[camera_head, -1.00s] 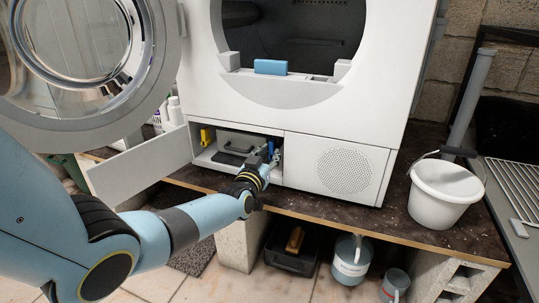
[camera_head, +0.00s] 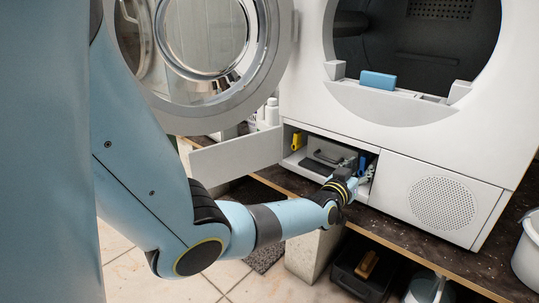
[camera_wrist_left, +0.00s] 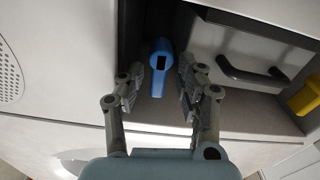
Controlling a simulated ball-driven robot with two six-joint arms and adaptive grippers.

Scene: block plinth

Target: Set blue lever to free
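The blue lever (camera_head: 362,165) is at the right end of the open lower compartment of the white machine, partly hidden by my gripper in the head view. In the left wrist view the blue lever (camera_wrist_left: 160,66) has a rounded head with a dark slot and points along the gripper's reach. My left gripper (camera_head: 364,174) is at the compartment opening. In the left wrist view its fingers (camera_wrist_left: 160,84) are open, one on each side of the lever, with gaps visible. My right gripper is out of view.
A yellow lever (camera_head: 297,140) is at the compartment's left end, with a grey handled panel (camera_head: 328,158) between the levers. A speaker-like grille (camera_head: 442,203) is on the right panel.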

